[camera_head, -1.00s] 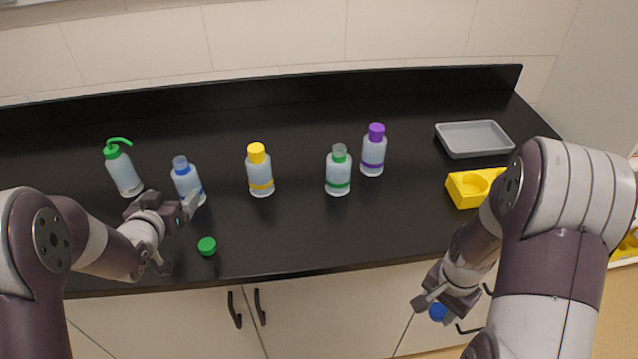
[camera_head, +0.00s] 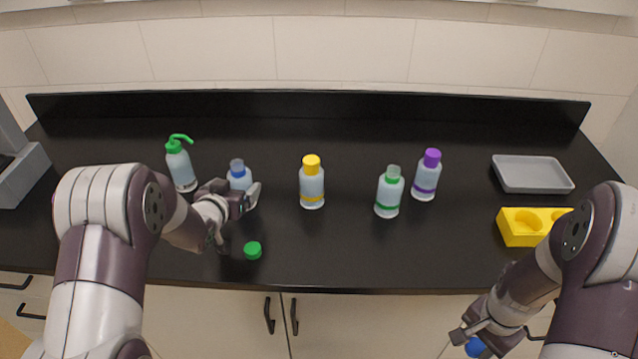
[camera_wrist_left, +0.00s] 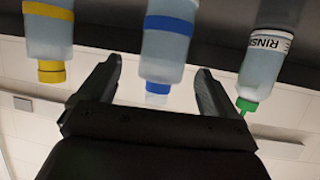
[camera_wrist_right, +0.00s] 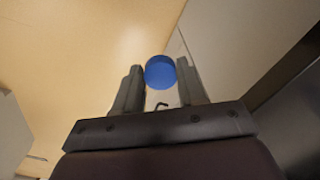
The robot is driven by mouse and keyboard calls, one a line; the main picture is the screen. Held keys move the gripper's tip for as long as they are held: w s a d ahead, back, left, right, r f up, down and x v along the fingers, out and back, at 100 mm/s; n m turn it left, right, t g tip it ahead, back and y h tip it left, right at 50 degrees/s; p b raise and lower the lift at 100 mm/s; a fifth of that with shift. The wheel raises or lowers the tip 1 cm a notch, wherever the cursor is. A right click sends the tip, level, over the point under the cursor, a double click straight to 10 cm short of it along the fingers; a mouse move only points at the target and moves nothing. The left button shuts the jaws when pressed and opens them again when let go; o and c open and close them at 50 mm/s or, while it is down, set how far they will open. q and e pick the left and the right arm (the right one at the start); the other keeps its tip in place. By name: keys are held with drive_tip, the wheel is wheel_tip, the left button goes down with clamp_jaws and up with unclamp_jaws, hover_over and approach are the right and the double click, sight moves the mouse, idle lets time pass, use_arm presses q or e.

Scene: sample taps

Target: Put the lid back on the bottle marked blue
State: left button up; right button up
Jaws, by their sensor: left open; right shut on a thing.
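The blue-marked bottle (camera_head: 239,177) stands uncapped on the black counter, its lower part hidden behind my left gripper. In the left wrist view the bottle (camera_wrist_left: 168,45) appears upside down between the fingers, with a clear bare neck and a blue band. My left gripper (camera_head: 250,198) is open, its fingers at either side of the bottle; I cannot tell whether they touch it. My right gripper (camera_head: 468,334) is shut on the blue lid (camera_head: 474,347), in front of and below the counter edge. The lid (camera_wrist_right: 160,72) shows between the fingertips in the right wrist view.
A green-topped rinse bottle (camera_head: 181,166) stands left of the blue one. Yellow (camera_head: 312,187), green (camera_head: 389,194) and purple (camera_head: 426,177) bottles stand to the right. A green lid (camera_head: 252,250) lies near the front edge. A grey tray (camera_head: 533,188) and yellow holder (camera_head: 520,239) are at right.

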use_arm(q)
drive_tip(key=x, duration=0.2)
drive_tip(key=p+x, duration=0.1)
drive_tip(key=x, duration=0.2)
drive_tip(key=shift+a+f, duration=0.2)
drive_tip(key=shift+f, duration=0.15)
drive_tip(key=shift+r, duration=0.1)
drive_tip(key=c, duration=1.2)
